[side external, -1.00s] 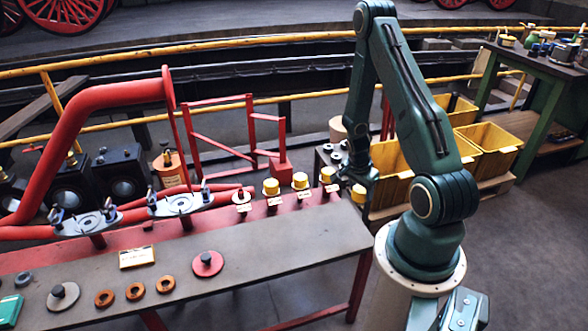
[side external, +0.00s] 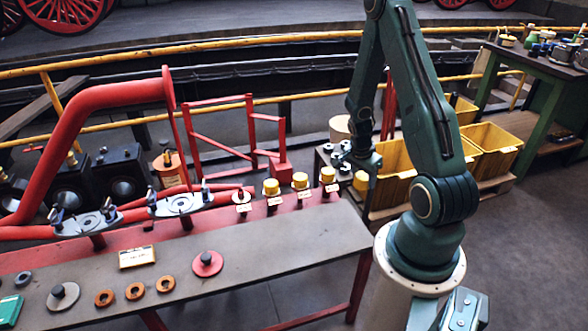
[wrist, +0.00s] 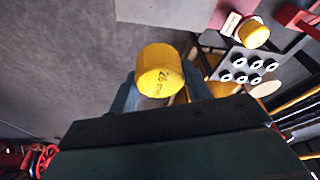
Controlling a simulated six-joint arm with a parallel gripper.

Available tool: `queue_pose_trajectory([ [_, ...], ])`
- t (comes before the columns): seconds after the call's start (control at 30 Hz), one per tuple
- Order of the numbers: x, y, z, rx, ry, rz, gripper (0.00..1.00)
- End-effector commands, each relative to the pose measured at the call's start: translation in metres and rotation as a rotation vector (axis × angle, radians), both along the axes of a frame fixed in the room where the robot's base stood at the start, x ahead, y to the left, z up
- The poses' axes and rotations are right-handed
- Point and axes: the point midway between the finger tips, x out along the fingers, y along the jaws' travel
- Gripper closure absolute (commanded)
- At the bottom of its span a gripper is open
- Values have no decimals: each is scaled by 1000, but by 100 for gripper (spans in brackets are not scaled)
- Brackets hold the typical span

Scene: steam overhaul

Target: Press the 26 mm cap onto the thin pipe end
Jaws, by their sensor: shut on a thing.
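My gripper (side external: 361,171) is shut on a yellow cap (side external: 360,182), held in the air past the right end of the bench. In the wrist view the cap (wrist: 157,66) sits between my fingers (wrist: 159,86) and carries the marking "26 mm". Three other yellow caps stand along the red back strip of the bench: a left one (side external: 271,187), a middle one (side external: 300,181) and a right one (side external: 327,174), each with a small label. I cannot tell which part is the thin pipe end.
A grey rack with several round openings (wrist: 248,66) stands behind the bench's right end. Yellow crates (side external: 488,148) stand behind my arm. A thick red pipe (side external: 85,110) rises at left. A red-based knob (side external: 207,263) and orange rings (side external: 135,291) lie on the bench top (side external: 270,255).

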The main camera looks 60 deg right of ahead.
Motion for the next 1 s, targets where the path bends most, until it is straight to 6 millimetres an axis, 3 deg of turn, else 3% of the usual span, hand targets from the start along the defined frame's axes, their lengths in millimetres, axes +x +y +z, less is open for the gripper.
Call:
queue_pose_trajectory([
  [0.37, 1, 0, 0, 0, 0, 3, 73],
  [0.57, 15, -4, -4, 0, -1, 49, 73],
  [0.77, 53, -12, -12, 0, -1, 176, 73],
  [1.0, 123, -19, -25, -2, -1, 412, 73],
])
